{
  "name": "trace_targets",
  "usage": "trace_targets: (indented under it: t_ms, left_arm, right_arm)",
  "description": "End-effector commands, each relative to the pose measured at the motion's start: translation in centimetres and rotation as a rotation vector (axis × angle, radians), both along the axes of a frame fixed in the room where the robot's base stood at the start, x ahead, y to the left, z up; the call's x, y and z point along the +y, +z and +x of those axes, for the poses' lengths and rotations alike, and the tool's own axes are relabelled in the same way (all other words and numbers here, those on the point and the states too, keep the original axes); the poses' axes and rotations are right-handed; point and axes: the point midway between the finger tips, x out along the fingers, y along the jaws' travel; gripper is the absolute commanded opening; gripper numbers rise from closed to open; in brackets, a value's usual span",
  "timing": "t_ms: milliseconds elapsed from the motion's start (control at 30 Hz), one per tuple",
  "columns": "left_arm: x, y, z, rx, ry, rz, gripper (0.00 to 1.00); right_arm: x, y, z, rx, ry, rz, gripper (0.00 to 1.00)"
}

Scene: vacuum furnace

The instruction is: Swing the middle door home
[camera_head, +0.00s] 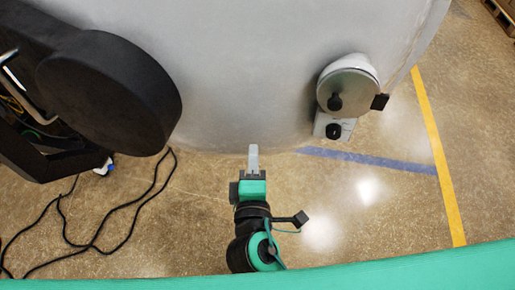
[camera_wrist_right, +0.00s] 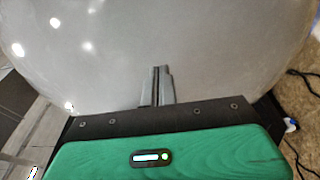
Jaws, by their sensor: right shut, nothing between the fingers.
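A large pale grey rounded metal body (camera_head: 250,60), which looks like the furnace or its door, fills the top of the head view. Its curved grey surface (camera_wrist_right: 200,50) also fills most of the right wrist view. I cannot tell from these frames which part is the middle door or how far it stands open. My right gripper (camera_head: 253,158) is shut and empty, its fingertips at the lower edge of the grey body. In the right wrist view its fingers (camera_wrist_right: 160,85) are together against or just before the surface; contact is unclear. My left gripper is not in view.
A round flanged port (camera_head: 347,85) with black knobs sticks out at the right of the grey body. A black rounded part (camera_head: 110,95) stands at the left. Black cables (camera_head: 95,225) lie on the floor at left. Floor at right, with yellow tape (camera_head: 434,150), is clear.

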Motion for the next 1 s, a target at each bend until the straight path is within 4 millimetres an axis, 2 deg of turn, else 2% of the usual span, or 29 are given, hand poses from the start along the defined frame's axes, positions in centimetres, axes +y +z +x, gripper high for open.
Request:
trace_targets:
  t_ms: [33,300,500,700,1000]
  left_arm:
    - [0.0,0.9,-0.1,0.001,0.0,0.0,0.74]
    - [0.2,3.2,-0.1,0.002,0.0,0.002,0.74]
    - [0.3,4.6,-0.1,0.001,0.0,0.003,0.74]
    - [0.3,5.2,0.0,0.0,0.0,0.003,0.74]
    - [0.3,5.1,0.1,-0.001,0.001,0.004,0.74]
  right_arm:
    - [-0.1,0.6,1.0,-0.003,-0.001,-0.001,0.0]
    - [-0.4,0.8,6.5,-0.002,0.0,-0.001,0.0]
    - [-0.7,0.9,9.7,0.0,0.001,-0.001,0.0]
    - [-0.8,0.6,11.3,0.001,0.002,0.0,0.0]
    - [-0.8,0.5,11.5,0.001,0.002,0.001,0.0]
